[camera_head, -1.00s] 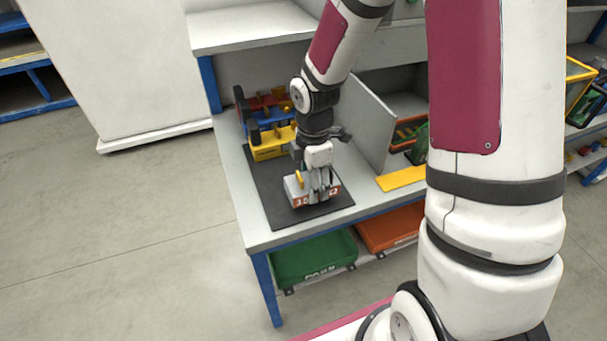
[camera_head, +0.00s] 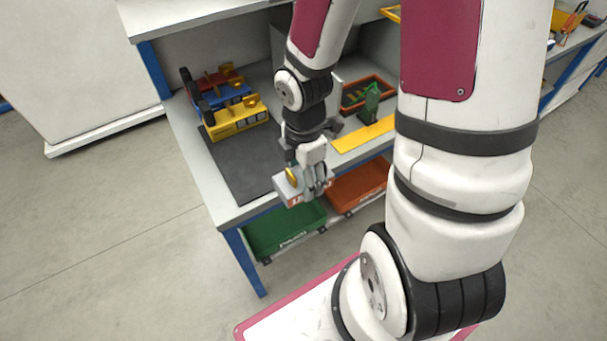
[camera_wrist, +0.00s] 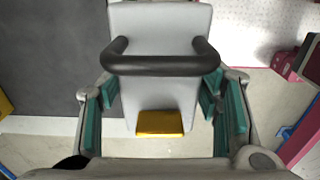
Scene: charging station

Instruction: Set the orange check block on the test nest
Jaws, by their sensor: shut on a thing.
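My gripper (camera_head: 313,182) is shut on a grey block (camera_head: 287,187) with an orange-red marked front and a yellow part. It holds it near the bench's front edge, above the bins in the head view. In the wrist view the block (camera_wrist: 160,90) shows a black handle bar and a yellow tab between the teal finger pads (camera_wrist: 160,112). It is the only block with orange marking that I can make out; I cannot tell that it is the check block. No test nest is clearly identifiable. A green upright piece (camera_head: 371,102) stands by an orange-rimmed tray (camera_head: 350,105) in the right bay.
A dark mat (camera_head: 235,165) on the bench (camera_head: 190,150) is bare in front. Yellow (camera_head: 235,120), blue and red units stand behind it. A yellow strip (camera_head: 362,135) lies along the right front edge. Green (camera_head: 285,232) and orange (camera_head: 355,190) bins sit below.

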